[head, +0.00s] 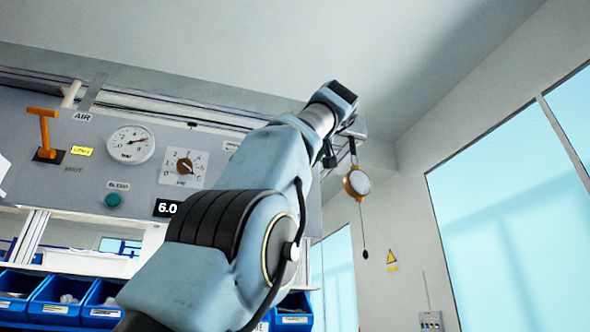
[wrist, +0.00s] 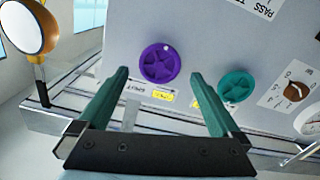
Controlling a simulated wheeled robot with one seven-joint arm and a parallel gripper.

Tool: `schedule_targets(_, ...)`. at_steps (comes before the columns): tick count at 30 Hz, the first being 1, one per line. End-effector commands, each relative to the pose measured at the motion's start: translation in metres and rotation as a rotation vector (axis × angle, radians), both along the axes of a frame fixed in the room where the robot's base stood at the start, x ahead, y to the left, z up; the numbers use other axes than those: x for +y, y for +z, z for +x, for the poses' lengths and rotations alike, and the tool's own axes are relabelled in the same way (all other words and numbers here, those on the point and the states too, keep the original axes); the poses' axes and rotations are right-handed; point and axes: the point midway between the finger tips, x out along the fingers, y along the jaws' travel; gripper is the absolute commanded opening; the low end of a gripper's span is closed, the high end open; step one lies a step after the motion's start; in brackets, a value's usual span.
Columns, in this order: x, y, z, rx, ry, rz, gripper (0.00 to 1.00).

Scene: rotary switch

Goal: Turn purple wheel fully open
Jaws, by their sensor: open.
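The purple wheel (wrist: 160,62) is a round spoked knob on the grey panel in the wrist view, with a small pale dot near its top right rim. My gripper (wrist: 160,74) is open and empty. Its two teal fingers point toward the panel, with the purple wheel between and just beyond the fingertips in the picture. I see no contact, and the remaining distance is hard to tell. A yellow label and a white label sit below the wheel. In the head view my arm covers that part of the panel, and the wheel is hidden.
A teal wheel (wrist: 238,86) sits close to the right finger in the wrist view, with a brown rotary knob (wrist: 296,91) beyond it. A round orange-rimmed mirror or lamp (wrist: 28,27) hangs at the left. The head view shows a gauge (head: 131,145), orange lever (head: 45,134) and blue bins.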

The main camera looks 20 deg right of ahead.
Motion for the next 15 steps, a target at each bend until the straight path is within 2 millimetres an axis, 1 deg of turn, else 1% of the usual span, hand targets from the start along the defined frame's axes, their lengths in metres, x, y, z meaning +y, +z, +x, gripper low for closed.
schedule_targets(1,0.0,-0.003,-0.013,0.0,-0.005,-0.002,1.0)
schedule_targets(3,0.002,-0.003,-0.027,0.0,-0.005,-0.002,1.0)
schedule_targets(7,0.005,-0.003,-0.05,0.001,-0.005,0.0,1.0)
schedule_targets(9,0.006,-0.002,-0.06,0.001,-0.003,0.0,1.0)
schedule_targets(12,0.008,-0.002,-0.069,0.002,-0.002,0.0,1.0)
schedule_targets(15,0.009,-0.001,-0.073,0.003,-0.001,0.0,1.0)
